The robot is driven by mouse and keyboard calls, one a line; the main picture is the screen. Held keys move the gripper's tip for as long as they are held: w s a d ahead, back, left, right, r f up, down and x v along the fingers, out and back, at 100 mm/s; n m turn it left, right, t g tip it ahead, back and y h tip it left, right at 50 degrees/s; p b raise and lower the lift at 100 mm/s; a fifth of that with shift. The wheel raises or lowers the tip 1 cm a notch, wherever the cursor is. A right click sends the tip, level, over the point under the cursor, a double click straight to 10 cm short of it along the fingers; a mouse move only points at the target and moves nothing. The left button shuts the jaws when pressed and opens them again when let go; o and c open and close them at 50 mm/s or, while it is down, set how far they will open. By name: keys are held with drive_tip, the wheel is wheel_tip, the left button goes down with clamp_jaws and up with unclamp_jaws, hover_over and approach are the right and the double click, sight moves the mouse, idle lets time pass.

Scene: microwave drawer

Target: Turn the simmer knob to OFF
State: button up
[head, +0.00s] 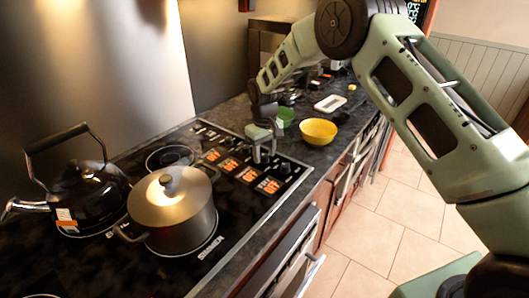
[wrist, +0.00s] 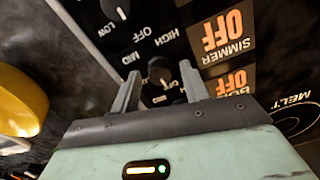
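The black stove panel carries lit orange displays; one reads SIMMER OFF (wrist: 228,38) in the wrist view. A dark round knob (wrist: 160,70) with a pale mark lies roughly in line with that display. My gripper (wrist: 160,74) is open, with one finger on each side of this knob as seen by the wrist camera. I cannot tell whether the fingers touch it. The knob's exact setting is unclear. In the head view my gripper (head: 263,158) points down over the panel beside the orange displays (head: 249,175), and its fingers hide the knob.
Another knob (wrist: 117,9) sits farther up the panel in the wrist view. A metal pot (head: 172,214) and black kettle (head: 84,192) stand on the cooktop to the left. A yellow bowl (head: 318,131) is on the counter close by on the right.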

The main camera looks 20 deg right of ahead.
sight(265, 155)
drive_tip(key=shift+r, duration=0.1)
wheel_tip(265, 155, up, 17)
drive_tip(key=b, duration=0.3)
idle(0.4)
drive_tip(key=shift+r, duration=0.1)
drive_tip(key=s+a+r+n+y, duration=0.1)
drive_tip(key=s+a, duration=0.7)
drive_tip(key=s, duration=0.5)
drive_tip(key=s+d+f+n, duration=0.1)
drive_tip(key=s+f, duration=0.1)
drive_tip(key=s, duration=1.2)
drive_tip(key=s+f+n, duration=0.1)
drive_tip(key=s+f, duration=0.2)
drive_tip(key=s, duration=1.2)
drive_tip(key=shift+s+d+f, duration=0.25)
drive_tip(key=shift+s+d, duration=0.05)
drive_tip(key=shift+d, duration=0.1)
